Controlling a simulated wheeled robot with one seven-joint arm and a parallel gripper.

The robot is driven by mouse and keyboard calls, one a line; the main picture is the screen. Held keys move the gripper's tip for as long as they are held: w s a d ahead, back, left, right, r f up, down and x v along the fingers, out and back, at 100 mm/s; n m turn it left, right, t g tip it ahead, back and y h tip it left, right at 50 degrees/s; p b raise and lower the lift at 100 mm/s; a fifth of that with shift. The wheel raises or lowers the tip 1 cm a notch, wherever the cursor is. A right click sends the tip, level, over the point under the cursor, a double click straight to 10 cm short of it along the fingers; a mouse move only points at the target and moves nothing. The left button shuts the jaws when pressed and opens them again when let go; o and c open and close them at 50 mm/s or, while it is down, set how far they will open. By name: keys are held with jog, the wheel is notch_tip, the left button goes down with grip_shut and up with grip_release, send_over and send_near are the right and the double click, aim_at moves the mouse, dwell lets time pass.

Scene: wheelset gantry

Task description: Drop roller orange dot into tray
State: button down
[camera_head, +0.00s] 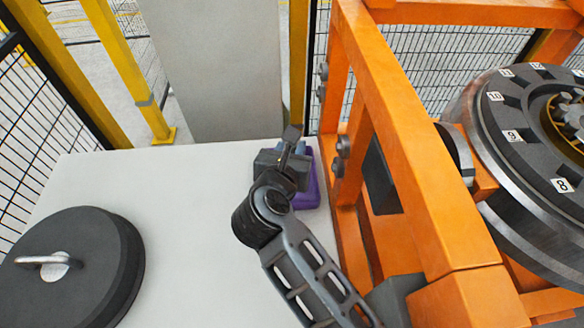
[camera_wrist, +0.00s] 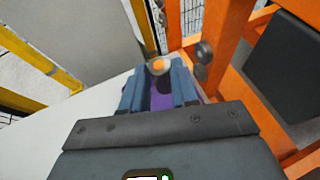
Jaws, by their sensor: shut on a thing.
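The roller with the orange dot (camera_wrist: 158,66) is between the tips of my gripper (camera_wrist: 157,82) in the wrist view, its dotted end facing the camera. My gripper (camera_head: 290,152) is shut on it. In the head view a small grey piece of the roller (camera_head: 292,132) seems to stick out past the fingers. The purple tray (camera_head: 309,188) lies on the white table below and beside my gripper, partly hidden by it. In the wrist view a strip of the tray (camera_wrist: 161,101) shows between the fingers. The height of the roller above the tray is hard to tell.
An orange frame (camera_head: 415,165) stands close on the right, with bolts (camera_head: 342,146) sticking out near the tray. It surrounds a numbered wheel assembly (camera_head: 500,140). A black lidded disc (camera_head: 75,265) sits at left on the white table (camera_head: 175,190). A grey pillar (camera_head: 220,70) stands behind.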

jog(key=shift+f+b, duration=2.6)
jog(key=shift+f, duration=0.3)
jog(key=c, duration=0.8)
grip_release()
jog(key=shift+s, duration=0.1)
jog(key=shift+v, duration=3.9)
